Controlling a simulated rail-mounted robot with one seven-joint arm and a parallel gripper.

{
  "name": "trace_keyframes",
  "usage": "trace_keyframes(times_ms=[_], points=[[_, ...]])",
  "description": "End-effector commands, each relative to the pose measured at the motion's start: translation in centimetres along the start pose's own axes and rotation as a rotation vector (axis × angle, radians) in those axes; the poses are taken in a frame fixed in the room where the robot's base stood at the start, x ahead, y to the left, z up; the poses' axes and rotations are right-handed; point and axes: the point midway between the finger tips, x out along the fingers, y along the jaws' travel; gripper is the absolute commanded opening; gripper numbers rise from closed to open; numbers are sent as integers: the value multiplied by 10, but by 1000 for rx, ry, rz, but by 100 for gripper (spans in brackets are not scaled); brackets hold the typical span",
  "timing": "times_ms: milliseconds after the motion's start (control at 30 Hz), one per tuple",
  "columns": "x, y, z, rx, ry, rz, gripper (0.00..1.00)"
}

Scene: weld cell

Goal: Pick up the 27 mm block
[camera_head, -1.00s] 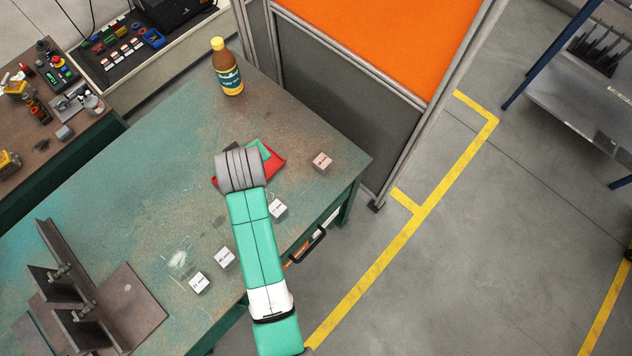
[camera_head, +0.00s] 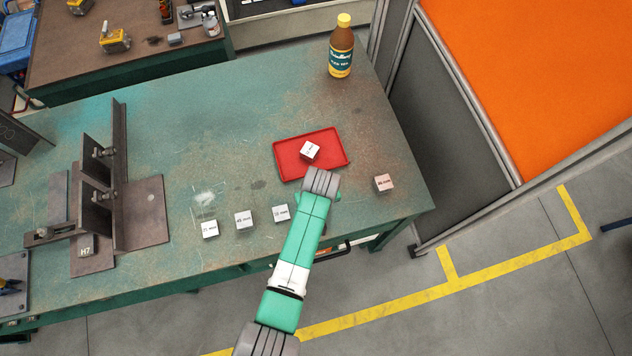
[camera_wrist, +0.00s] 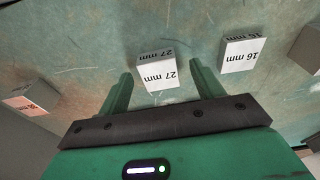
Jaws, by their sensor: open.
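The 27 mm block (camera_wrist: 158,72), white-faced with its label upside down, sits on the green bench in the wrist view. My gripper (camera_wrist: 161,74) is open, one finger to each side in the picture, with the block showing in the gap. Both fingers look apart from it; how far below the tips it lies I cannot tell. In the head view my arm hides this block and most of the gripper.
The 16 mm block (camera_wrist: 241,54) stands close by the right finger. A pinkish block (camera_head: 384,183) sits right of my arm. More blocks (camera_head: 244,219) line up to the left. A red tray (camera_head: 285,172) holds one block (camera_head: 309,151). A bottle (camera_head: 341,50) stands behind.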

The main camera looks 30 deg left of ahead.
Motion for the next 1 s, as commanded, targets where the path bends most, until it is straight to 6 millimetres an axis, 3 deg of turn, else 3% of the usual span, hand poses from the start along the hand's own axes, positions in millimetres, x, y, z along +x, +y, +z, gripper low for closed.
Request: trace_keyframes(times_ms=[100,300,567,833,1000], points=[[9,0,-1,0,1,0,66],[9,0,-1,0,1,1,66],[9,0,-1,0,1,1,15],[7,0,-1,0,2,2,14],[-6,1,-3,0,2,2,14]])
